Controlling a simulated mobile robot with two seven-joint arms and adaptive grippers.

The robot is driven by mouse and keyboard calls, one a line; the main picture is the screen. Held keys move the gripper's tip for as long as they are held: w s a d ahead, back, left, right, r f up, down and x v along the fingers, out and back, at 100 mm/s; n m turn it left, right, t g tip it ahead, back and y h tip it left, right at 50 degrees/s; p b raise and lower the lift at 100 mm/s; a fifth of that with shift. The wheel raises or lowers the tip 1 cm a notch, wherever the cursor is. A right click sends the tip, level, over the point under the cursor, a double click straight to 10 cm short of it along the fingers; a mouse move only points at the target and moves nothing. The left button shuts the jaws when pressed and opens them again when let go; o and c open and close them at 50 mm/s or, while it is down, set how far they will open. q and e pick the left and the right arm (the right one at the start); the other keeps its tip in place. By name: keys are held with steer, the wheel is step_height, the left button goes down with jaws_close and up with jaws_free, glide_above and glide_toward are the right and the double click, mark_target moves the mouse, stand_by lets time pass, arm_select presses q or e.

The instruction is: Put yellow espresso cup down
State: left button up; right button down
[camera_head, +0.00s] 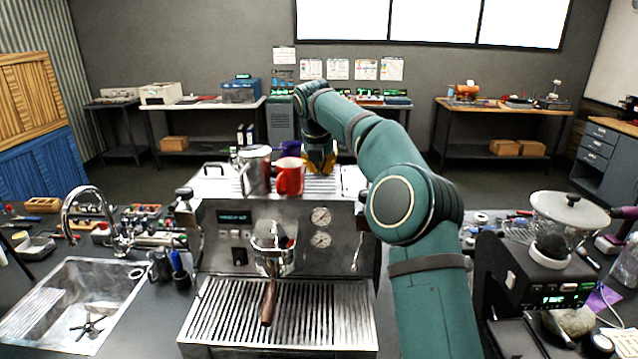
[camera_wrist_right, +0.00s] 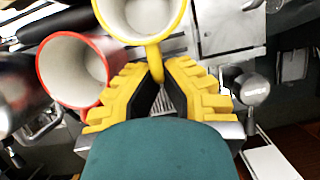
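The yellow espresso cup (camera_wrist_right: 140,45) is at the top of the right wrist view, white inside, with its handle pointing toward my gripper. My right gripper (camera_wrist_right: 158,82) has its yellow-padded fingers closed around that handle. In the head view my right gripper (camera_head: 319,168) is low over the top of the espresso machine (camera_head: 225,186). The cup cannot be told apart there from the yellow finger pads. I cannot tell whether the cup's base touches the machine top. My left gripper is in neither view.
A red cup (camera_head: 289,178) stands close to the left of my right gripper, with a metal pitcher (camera_head: 255,170) beside it. A dark blue cup (camera_head: 292,149) is behind. A sink (camera_head: 70,310) lies to the left, a grinder (camera_head: 545,270) to the right.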

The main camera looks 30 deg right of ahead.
mark_target(321, 193)
steer(key=shift+w+f, duration=0.15)
steer(key=shift+f, duration=2.25)
steer(key=shift+f, duration=0.1)
steer(key=c, duration=1.4)
jaws_free()
steer(key=v, duration=1.2)
